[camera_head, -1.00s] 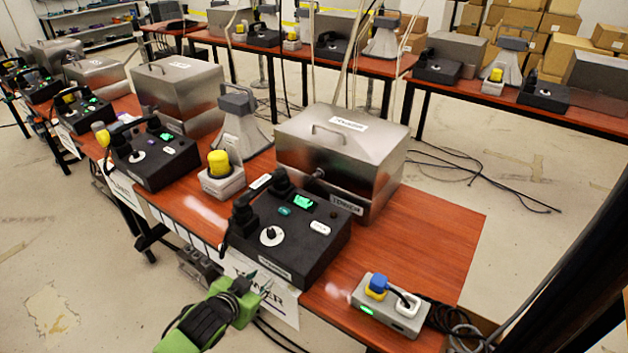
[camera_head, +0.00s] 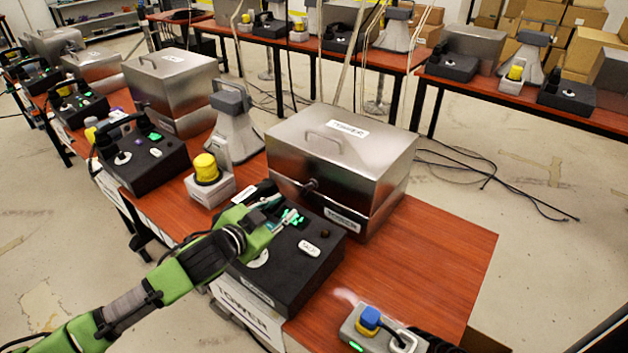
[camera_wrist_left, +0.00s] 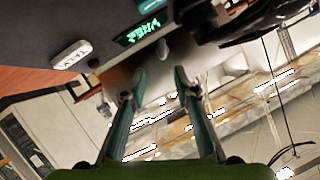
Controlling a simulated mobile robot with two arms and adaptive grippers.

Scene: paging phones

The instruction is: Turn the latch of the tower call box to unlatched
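The silver metal box (camera_head: 345,155) labelled TOWER stands closed on the red-brown table. A dark knob-like latch (camera_head: 312,184) sticks out from its front face; its exact turn is too small to tell. The black console (camera_head: 290,268), also labelled TOWER on its front edge, lies in front of the box. My left gripper (camera_head: 281,207) is above this console, its fingers spread and empty, pointing toward the box's front, apart from the latch. The open fingers (camera_wrist_left: 158,73) also show in the left wrist view, near the console's green display (camera_wrist_left: 138,32). My right gripper is not in view.
A yellow-capped grey block (camera_head: 208,182) and a grey horn (camera_head: 234,130) stand left of the box. The tabletop (camera_head: 435,255) right of the console is clear.

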